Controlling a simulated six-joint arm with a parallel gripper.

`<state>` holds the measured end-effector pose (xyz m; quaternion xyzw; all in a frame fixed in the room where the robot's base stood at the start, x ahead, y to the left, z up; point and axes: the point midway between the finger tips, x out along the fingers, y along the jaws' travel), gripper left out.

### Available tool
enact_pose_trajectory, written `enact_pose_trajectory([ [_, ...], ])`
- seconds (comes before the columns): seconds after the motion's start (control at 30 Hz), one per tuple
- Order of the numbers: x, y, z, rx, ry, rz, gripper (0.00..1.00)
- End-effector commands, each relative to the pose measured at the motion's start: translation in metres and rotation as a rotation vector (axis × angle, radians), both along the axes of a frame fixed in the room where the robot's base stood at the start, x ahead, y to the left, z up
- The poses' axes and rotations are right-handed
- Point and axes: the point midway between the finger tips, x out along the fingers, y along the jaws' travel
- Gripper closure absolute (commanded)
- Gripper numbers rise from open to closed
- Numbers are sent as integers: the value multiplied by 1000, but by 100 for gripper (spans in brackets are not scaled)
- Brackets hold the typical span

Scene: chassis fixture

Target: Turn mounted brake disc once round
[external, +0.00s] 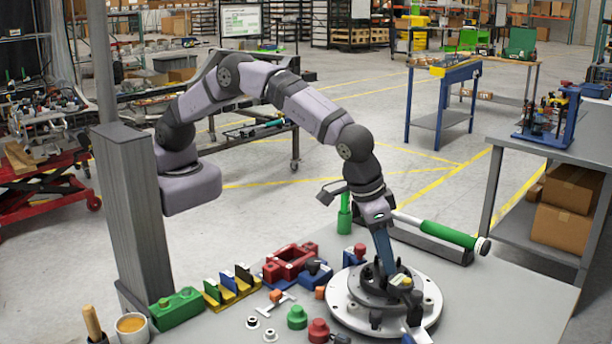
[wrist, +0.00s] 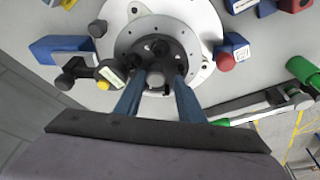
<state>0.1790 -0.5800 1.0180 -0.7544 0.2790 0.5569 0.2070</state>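The brake disc (external: 345,312) is a pale metal ring lying flat on the grey bench, with a dark hub (external: 366,291) with studs at its centre. My gripper (external: 386,272) points down over the hub. In the wrist view its two blue fingers (wrist: 159,78) stand apart, on either side of the hub's grey centre, with gaps showing. Nothing is clearly clamped between them. Whether the tips touch the hub cannot be told.
Clamps with blue blocks (wrist: 58,48) and a yellow-tipped clamp (wrist: 104,84) stand close around the disc. Red (external: 318,330) and green (external: 297,317) knobs, a red block (external: 290,262) and a green box (external: 176,309) lie left. A green-handled tool (external: 448,235) lies behind.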

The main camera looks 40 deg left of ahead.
Motion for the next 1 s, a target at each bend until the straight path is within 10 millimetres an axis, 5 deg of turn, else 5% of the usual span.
enact_pose_trajectory([
  [1.0,1,0,1,0,1,-532,67],
])
